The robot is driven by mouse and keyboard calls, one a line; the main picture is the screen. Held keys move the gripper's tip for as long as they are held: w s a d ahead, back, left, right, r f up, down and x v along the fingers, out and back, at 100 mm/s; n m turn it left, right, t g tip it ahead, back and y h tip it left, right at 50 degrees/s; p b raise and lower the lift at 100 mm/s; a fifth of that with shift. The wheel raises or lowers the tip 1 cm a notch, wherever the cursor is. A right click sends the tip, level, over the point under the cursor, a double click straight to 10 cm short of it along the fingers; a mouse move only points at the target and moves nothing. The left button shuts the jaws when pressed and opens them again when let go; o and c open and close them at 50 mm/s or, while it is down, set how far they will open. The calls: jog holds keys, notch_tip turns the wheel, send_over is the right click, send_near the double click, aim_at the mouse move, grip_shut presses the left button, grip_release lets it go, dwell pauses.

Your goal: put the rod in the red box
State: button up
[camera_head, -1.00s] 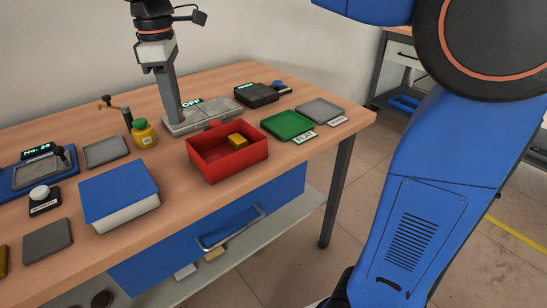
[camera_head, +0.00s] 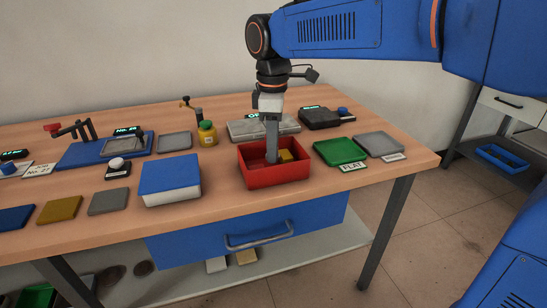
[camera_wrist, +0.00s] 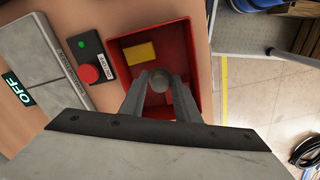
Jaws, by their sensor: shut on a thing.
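The red box (camera_head: 275,177) is open-topped and stands near the front edge of the bench. My gripper (camera_head: 272,158) points down into the box's opening, left of a yellow block (camera_head: 286,156) inside it. In the wrist view, my gripper (camera_wrist: 160,86) is shut on the grey rod (camera_wrist: 159,80), whose round end shows between the fingertips. The red box (camera_wrist: 189,55) lies behind the rod there, with the yellow block (camera_wrist: 139,53) to the left. The rod's lower part is hidden, so I cannot tell whether it touches the floor of the box.
A blue-covered block (camera_head: 169,177) stands left of the box and a green tray (camera_head: 340,150) right of it. Behind are the grey heater plate (camera_head: 243,130) and a yellow bottle (camera_head: 207,133). A red button (camera_wrist: 89,73) is beside the box in the wrist view.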

jog(key=shift+f, duration=1.7)
jog(key=shift+f, duration=0.15)
jog(key=o, duration=0.9)
notch_tip(320, 180, up, 12)
jog(key=shift+r, duration=0.15)
jog(key=s+d+f+m+t, duration=0.1)
jog(key=s+d+m, duration=0.1)
jog(key=d, duration=0.3)
jog(key=s+d+f+m, duration=0.2)
jog(key=d, duration=0.2)
jog(key=s+d+f+m+t, duration=0.1)
jog(key=s+d+f+m, duration=0.3)
jog(key=s+d+f, duration=0.1)
jog(key=s+d+f+m+t, duration=0.1)
jog(key=s+d+f+m, duration=0.3)
jog(key=s+d+f, duration=0.2)
jog(key=s+d+f+m+t, duration=0.1)
jog(key=s+d+f+m, duration=0.3)
jog(key=s+d+f, duration=0.1)
jog(key=shift+s+d+f+m+t, duration=0.2)
jog(key=shift+d+f, duration=0.15)
jog(key=shift+d, duration=0.15)
jog(key=shift+s+d+f+m+t, duration=0.2)
jog(key=shift+d+f, duration=0.1)
jog(key=shift+d, duration=0.15)
